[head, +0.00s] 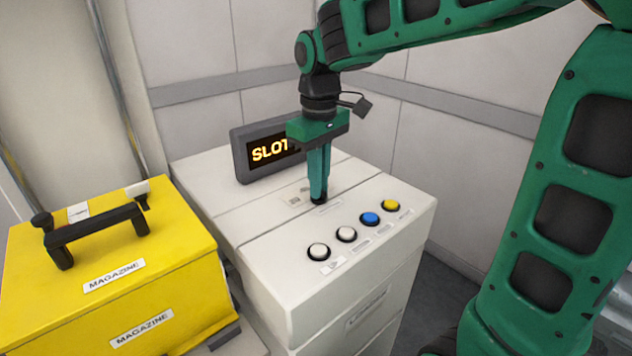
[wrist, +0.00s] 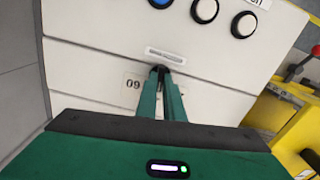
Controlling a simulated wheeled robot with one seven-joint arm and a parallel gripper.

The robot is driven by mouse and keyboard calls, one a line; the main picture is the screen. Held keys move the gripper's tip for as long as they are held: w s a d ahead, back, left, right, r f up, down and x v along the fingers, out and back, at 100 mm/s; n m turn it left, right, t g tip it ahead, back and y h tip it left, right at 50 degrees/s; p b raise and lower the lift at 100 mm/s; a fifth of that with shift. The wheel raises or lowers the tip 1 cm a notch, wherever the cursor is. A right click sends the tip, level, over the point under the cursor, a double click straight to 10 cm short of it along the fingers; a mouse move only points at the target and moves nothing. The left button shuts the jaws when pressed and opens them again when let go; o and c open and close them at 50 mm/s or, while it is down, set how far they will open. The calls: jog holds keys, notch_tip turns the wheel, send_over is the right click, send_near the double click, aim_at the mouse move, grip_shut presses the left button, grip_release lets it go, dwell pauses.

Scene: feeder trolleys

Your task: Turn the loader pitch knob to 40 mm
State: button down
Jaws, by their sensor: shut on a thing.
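The loader (head: 270,245) is a white cabinet with a display (head: 268,150) that reads "SLOT", the rest hidden behind my arm. My gripper (head: 318,198) points straight down at the cabinet top, behind the row of buttons. In the wrist view its fingers (wrist: 161,72) close on a small dark knob (wrist: 159,68), mostly hidden between the tips. A blank-looking label strip (wrist: 165,56) lies beside the knob, its print too small to read. A label with "09" (wrist: 132,83) sits just left of the fingers. The knob's pointer and scale are hidden.
Two white buttons (head: 319,251), (head: 346,234), a blue button (head: 369,218) and a yellow button (head: 390,205) line the cabinet's front edge, close to my gripper. A yellow magazine box (head: 170,270) with a black handle (head: 95,232) stands at left. Walls close in behind.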

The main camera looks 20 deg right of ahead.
jog(key=shift+w+r+m, duration=0.1)
jog(key=shift+w+m, duration=0.05)
jog(key=shift+m, duration=0.45)
jog(key=c, duration=1.9)
grip_release()
jog(key=shift+o, duration=0.2)
notch_tip(320, 180, up, 11)
jog(key=shift+f, duration=0.2)
